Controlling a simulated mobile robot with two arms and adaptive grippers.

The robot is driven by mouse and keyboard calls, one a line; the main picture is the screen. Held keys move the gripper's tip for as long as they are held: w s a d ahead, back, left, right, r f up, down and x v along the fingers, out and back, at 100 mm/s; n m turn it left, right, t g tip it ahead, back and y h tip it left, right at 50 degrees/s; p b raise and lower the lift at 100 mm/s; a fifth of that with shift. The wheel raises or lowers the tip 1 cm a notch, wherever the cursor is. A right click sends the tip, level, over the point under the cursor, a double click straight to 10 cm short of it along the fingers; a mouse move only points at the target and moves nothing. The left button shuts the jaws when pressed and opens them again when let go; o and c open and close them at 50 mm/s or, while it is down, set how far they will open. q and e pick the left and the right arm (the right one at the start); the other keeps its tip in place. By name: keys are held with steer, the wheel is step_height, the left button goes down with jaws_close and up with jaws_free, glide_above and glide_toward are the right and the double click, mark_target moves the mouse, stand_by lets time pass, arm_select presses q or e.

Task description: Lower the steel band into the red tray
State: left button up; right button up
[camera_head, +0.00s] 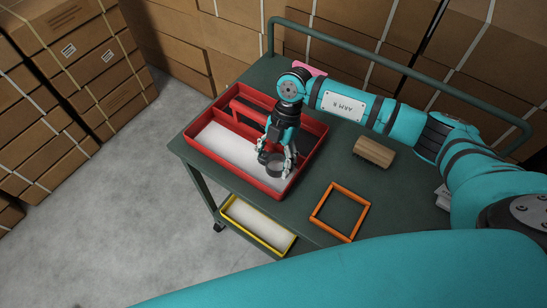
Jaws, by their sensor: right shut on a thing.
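The red tray (310,155) sits on the green cart top, with a large pale-floored compartment at the front and smaller divided compartments behind. My right gripper (275,164) points down over the front right part of the large compartment. It is shut on the steel band (275,172), a dark grey ring, inside the outline of the tray. I cannot tell whether the band touches the tray floor. The fingers hide part of the band. My left gripper is not in view.
A brown ribbed block (374,152) and an orange square frame (322,202) lie on the cart top (300,222) right of the tray. A pink object (312,70) is behind my right wrist. A yellow-rimmed tray (246,236) sits below. A rail (390,67) runs along the back.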

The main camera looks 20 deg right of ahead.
steer(key=o, duration=1.3)
steer(key=shift+c, duration=0.2)
steer(key=v, duration=1.2)
steer(key=shift+a, duration=0.1)
